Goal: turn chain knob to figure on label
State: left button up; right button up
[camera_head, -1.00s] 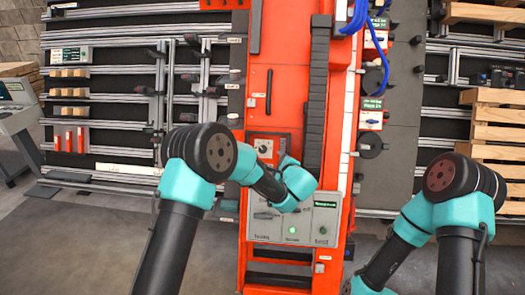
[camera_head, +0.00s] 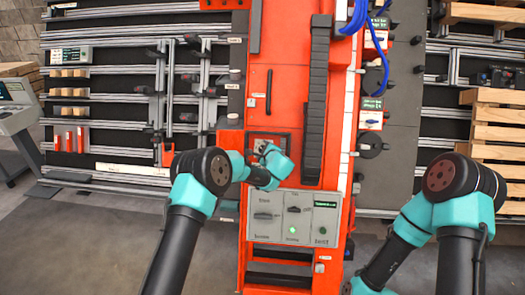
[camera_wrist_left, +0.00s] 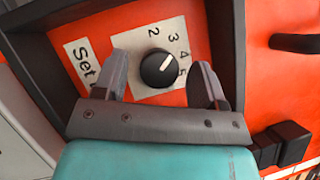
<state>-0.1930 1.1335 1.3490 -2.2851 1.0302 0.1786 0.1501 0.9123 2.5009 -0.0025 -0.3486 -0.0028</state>
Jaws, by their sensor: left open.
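The chain knob (camera_wrist_left: 155,70) is round and black with a white pointer line, on a pale dial plate (camera_wrist_left: 140,42) with figures 2, 3, 4 and 5 visible. The pointer aims up and right, roughly between 3 and 4. A white label (camera_wrist_left: 82,64) left of it reads "Set"; its figure is hard to read near the left finger. My left gripper (camera_wrist_left: 162,63) is open, with one finger on each side of the knob and gaps between. In the head view my left gripper (camera_head: 264,150) is over the recessed dial and largely hides it. My right gripper is outside the view.
A dark raised frame (camera_wrist_left: 45,80) borders the dial recess in the wrist view. Below the dial in the head view is a grey control panel (camera_head: 270,228) with switches and a lit green button (camera_head: 292,230). A black handle (camera_head: 268,92) stands above the dial.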

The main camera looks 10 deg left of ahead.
pick_arm(q)
jog(key=shift+w+a+f, duration=0.15)
jog(key=shift+w+a, duration=0.2)
jog(key=shift+w, duration=0.2)
jog(key=shift+c, duration=0.3)
jog(key=c, duration=0.9)
jog(key=shift+o, duration=0.2)
jog(key=shift+n+g, duration=0.3)
jog(key=shift+n, duration=0.2)
jog(key=n+g, duration=0.2)
jog(key=n, duration=0.2)
jog(key=shift+n+g+h, duration=0.3)
jog(key=shift+n+g, duration=0.4)
jog(key=shift+n, duration=0.7)
